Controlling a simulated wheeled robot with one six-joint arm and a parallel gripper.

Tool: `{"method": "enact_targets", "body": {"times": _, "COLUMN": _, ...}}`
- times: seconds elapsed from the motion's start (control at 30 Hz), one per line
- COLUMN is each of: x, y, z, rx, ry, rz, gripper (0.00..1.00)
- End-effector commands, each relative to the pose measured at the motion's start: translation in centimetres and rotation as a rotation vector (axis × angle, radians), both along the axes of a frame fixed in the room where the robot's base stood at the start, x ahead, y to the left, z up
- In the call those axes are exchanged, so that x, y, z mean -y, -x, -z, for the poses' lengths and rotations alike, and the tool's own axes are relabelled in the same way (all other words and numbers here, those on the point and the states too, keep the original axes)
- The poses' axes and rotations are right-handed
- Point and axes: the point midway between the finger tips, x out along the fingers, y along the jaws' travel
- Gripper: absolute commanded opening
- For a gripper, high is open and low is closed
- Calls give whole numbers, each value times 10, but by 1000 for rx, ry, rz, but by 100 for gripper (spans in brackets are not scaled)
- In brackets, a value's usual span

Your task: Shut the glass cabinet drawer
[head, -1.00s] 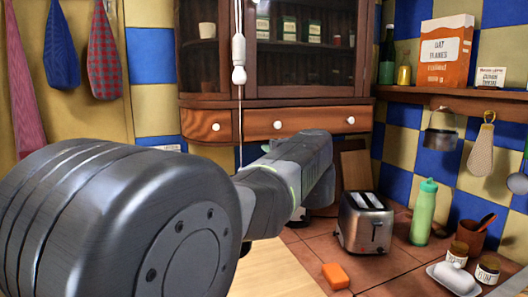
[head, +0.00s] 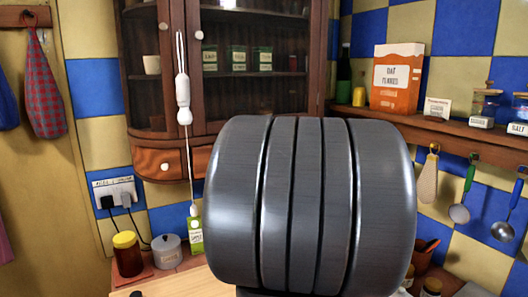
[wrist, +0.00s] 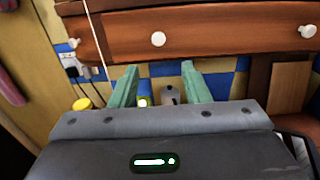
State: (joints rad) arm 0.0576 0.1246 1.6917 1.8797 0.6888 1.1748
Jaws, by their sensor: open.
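The dark wooden glass cabinet (head: 258,92) hangs on the tiled wall in the head view. Its wide brown drawer (wrist: 225,38) with two white knobs runs across the top of the wrist view. I cannot tell how far the drawer front stands out. In the head view my arm's big grey joint hides most of it. A narrower curved front (head: 145,160) with one white knob sits at its left. My gripper (wrist: 160,76) is open and empty, its two green fingers pointing toward the wall just below the drawer front. No contact shows.
A white pull cord (head: 183,90) hangs before the cabinet and also crosses the wrist view's left. A yellow-lidded jar (head: 127,254) and a grey canister (head: 167,252) stand on the counter below. A shelf (head: 450,127) with an oat box is at right.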

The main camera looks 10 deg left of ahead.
Motion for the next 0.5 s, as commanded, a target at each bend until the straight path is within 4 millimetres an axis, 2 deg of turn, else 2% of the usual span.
{"method": "enact_targets", "body": {"times": 0.17, "x": -10, "y": -12, "z": 0, "rx": -6, "ry": -8, "rz": -4, "gripper": 43}}
{"method": "enact_targets", "body": {"times": 0.5, "x": -45, "y": -63, "z": -1, "rx": -6, "ry": -5, "rz": -4, "gripper": 43}}
